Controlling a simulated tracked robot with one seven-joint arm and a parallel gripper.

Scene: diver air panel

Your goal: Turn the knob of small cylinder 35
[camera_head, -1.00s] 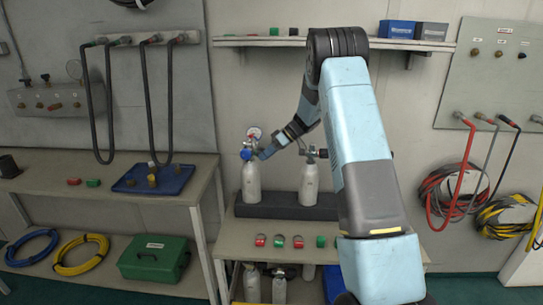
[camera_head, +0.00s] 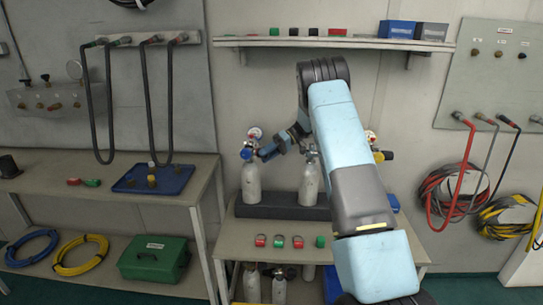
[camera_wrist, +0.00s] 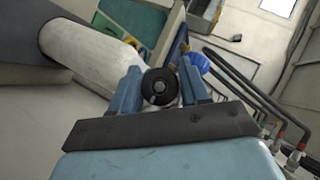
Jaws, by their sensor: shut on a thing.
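Two pale small cylinders stand upright on a dark block. The left cylinder (camera_head: 251,183) has a blue knob (camera_head: 247,153) and a round gauge (camera_head: 255,133) on top. The other cylinder (camera_head: 309,183) stands to its right, partly behind my arm. No number is legible on either. My gripper (camera_head: 264,153) reaches from the right to the left cylinder's valve. In the wrist view, my gripper (camera_wrist: 160,90) has its fingers on both sides of a round black knob (camera_wrist: 158,87), shut on it. The pale cylinder body (camera_wrist: 90,47) lies beyond, at left.
Several red and green blocks lie along the bench front (camera_head: 228,238). A blue tray (camera_head: 178,180) lies on the left table. A shelf (camera_head: 270,41) runs above. Hoses (camera_head: 462,165) hang at right. A gauge (camera_head: 371,136) shows right of my arm.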

